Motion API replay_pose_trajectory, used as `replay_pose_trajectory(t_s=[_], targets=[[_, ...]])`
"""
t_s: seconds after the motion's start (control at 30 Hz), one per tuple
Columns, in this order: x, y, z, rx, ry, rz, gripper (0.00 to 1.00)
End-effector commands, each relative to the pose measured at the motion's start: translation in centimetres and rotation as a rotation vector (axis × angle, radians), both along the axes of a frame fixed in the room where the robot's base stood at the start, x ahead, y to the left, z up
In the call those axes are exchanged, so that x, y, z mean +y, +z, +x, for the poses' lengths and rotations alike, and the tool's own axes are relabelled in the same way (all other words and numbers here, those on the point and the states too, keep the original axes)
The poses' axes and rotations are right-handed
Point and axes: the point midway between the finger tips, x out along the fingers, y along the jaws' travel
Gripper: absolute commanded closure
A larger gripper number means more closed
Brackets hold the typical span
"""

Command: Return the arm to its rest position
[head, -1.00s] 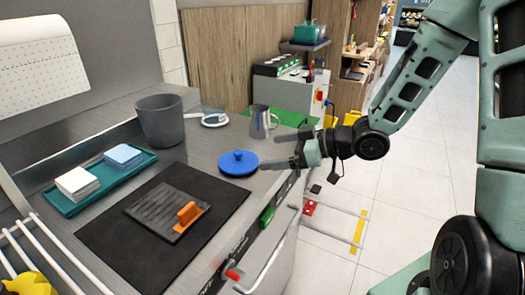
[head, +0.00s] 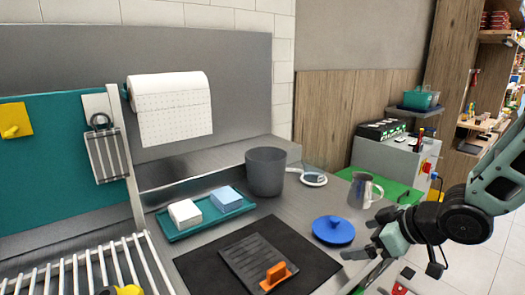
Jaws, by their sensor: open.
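My gripper (head: 354,246) is at the right of the head view, at the counter's right edge. Its jaws are open with nothing between them.
A grey bin (head: 266,174), a teal tray (head: 176,236) with cloths and a black mat (head: 210,266) lie further left. Open floor (head: 480,262) shows at right.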

Motion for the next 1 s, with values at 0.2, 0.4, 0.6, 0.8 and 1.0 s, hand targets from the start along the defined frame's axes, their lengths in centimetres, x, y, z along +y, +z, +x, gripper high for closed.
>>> replay_pose_trajectory(t_s=[0.2, 0.4, 0.6, 0.8, 1.0], targets=[[4.0, 1.9, -5.6, 0.202, -0.078, -0.24, 0.0], [7.1, 4.2, -14.5, 0.427, -0.119, -0.364, 0.0], [8.9, 6.1, -22.0, 0.609, -0.108, -0.414, 0.0], [9.2, 6.6, -24.4, 0.67, -0.099, -0.426, 0.0], [9.2, 6.6, -24.4, 0.671, -0.1, -0.426, 0.0]])
